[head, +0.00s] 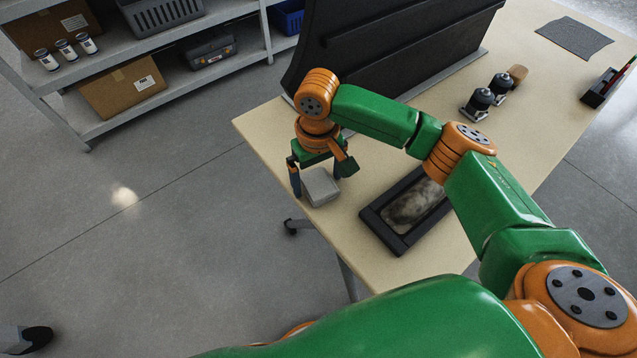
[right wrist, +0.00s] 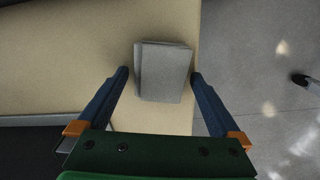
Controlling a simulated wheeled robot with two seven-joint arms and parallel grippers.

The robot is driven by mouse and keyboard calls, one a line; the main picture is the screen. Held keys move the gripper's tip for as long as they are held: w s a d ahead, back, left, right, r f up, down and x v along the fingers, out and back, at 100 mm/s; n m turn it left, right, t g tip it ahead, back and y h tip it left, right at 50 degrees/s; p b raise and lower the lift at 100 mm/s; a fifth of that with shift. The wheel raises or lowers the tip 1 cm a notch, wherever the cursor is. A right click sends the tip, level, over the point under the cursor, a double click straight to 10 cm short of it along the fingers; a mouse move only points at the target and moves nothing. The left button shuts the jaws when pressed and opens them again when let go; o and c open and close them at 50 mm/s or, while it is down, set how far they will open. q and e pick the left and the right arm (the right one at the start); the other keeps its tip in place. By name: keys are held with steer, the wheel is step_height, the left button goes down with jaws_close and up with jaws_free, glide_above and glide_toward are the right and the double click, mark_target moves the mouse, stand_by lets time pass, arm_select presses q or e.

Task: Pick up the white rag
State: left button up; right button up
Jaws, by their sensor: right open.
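The white rag looks light grey and folded into a flat square pad (head: 320,187). It lies on the tabletop near the table's left edge in the head view. In the right wrist view the rag (right wrist: 163,72) sits between and just ahead of the fingertips. My right gripper (head: 322,183) is open above the rag, with one finger to each side of it. In the right wrist view the gripper (right wrist: 160,78) has a small gap on both sides of the rag. My left gripper is not in view.
A metal shelf (head: 190,87) with boxes and crates stands behind at the left.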

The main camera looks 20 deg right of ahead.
mark_target(317, 180)
steer(key=shift+r, duration=0.1)
steer(key=c, duration=1.3)
step_height(317, 180, up, 3)
steer(key=shift+f, duration=0.1)
steer(key=d+r, duration=0.3)
steer(key=d, duration=0.1)
steer(key=d+r+p, duration=0.1)
steer(key=d+r, duration=0.2)
steer(key=d, duration=0.2)
steer(key=d+r+p, duration=0.1)
steer(key=d+r, duration=0.3)
steer(key=d, duration=0.1)
steer(key=shift+w+r, duration=0.1)
steer(key=shift+w, duration=0.1)
